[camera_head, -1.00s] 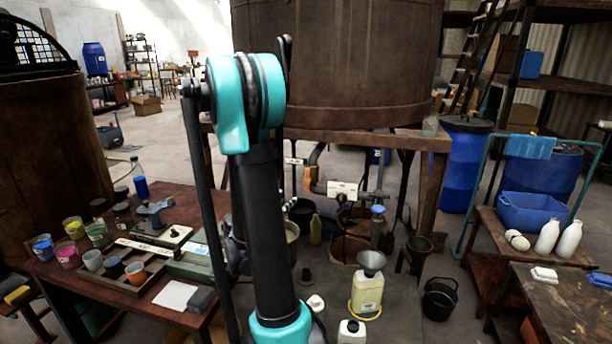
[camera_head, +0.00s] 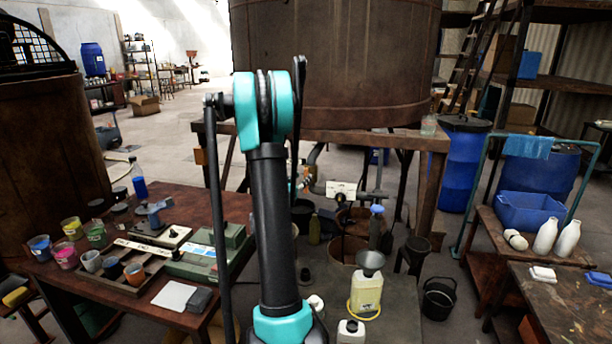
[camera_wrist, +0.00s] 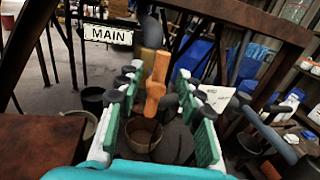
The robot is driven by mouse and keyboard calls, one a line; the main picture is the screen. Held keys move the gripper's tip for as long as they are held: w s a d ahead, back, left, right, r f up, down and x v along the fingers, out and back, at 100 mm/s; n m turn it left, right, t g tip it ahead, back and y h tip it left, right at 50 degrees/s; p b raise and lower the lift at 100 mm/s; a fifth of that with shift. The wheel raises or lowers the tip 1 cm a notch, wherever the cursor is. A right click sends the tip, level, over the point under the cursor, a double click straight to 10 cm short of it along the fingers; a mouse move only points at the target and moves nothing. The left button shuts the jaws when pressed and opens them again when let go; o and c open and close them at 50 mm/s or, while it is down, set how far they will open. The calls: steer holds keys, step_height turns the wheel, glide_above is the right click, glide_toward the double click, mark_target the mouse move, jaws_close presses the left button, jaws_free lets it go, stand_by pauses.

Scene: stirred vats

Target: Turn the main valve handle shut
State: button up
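The main valve handle (camera_wrist: 157,78) is an orange lever, standing upright in the wrist view. A white plate (camera_wrist: 108,34) reading MAIN hangs to its upper left. My gripper (camera_wrist: 158,90) is open, with one green finger on each side of the orange handle. A gap shows between the handle and both fingers; how deep the handle sits between them is hard to tell. In the head view my arm hides the gripper, and only a small orange patch of what looks like the handle (camera_head: 306,174) shows beside the arm.
A large rusty vat (camera_head: 340,60) stands on a wooden frame (camera_head: 420,141) above the pipes. A second white plate (camera_head: 341,188) hangs on the pipework to the right. A funnel-topped jug (camera_head: 366,292) and a black bucket (camera_head: 439,298) stand nearby. A cluttered table (camera_head: 70,270) is at left.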

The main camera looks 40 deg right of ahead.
mark_target(305, 175)
steer(key=shift+x, duration=2.2)
jaws_close()
